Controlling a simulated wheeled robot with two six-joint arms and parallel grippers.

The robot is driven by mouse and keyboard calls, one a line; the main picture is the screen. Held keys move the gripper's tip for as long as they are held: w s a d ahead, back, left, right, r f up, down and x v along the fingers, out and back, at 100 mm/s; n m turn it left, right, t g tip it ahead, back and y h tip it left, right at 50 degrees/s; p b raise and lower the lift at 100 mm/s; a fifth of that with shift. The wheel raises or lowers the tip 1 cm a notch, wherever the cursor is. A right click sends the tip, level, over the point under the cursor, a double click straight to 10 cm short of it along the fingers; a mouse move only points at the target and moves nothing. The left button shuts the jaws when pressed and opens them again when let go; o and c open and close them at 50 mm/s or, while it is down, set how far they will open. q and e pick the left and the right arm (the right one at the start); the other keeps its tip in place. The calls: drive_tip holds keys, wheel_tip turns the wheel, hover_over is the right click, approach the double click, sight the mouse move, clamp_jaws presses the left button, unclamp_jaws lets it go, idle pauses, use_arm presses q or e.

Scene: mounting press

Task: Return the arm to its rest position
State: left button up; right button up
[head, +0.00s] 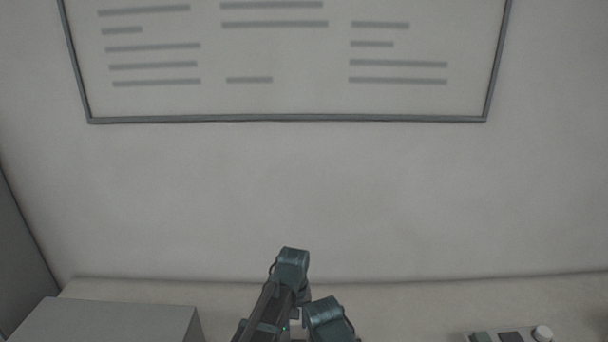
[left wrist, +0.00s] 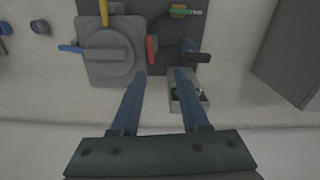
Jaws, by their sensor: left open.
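My left gripper (left wrist: 161,73) is open in the left wrist view. Its two blue-grey fingers are spread apart, with nothing between them. The fingertips point toward a grey mounting press (left wrist: 116,55) with a round lid and yellow, blue and red levers. I cannot tell how far above it they are. In the head view, teal and black links of my left arm rise at the bottom middle, and the fingertips cannot be made out. My right gripper is in neither view.
A small open tray (left wrist: 175,105) with something green inside lies behind the right finger. A grey box (left wrist: 291,55) stands at the right. In the head view, a grey box (head: 110,322) sits lower left, a knobbed panel (head: 510,336) lower right, and a framed board (head: 285,95) hangs on the wall.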

use_arm(q)
drive_tip(key=s+a+m, duration=0.1)
drive_tip(key=s+a, duration=0.9)
drive_tip(key=a, duration=0.4)
drive_tip(key=s+d+f+m+y+b, duration=0.1)
drive_tip(key=s+d+f+m+b, duration=0.3)
drive_tip(key=d+f+b, duration=0.6)
wheel_tip(320, 180, down, 2)
drive_tip(key=shift+s+d+f+b, duration=0.15)
drive_tip(key=shift+s+b, duration=0.85)
drive_tip(key=shift+b, duration=0.2)
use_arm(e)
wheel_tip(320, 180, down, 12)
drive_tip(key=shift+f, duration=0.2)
use_arm(q)
drive_tip(key=shift+d, duration=0.1)
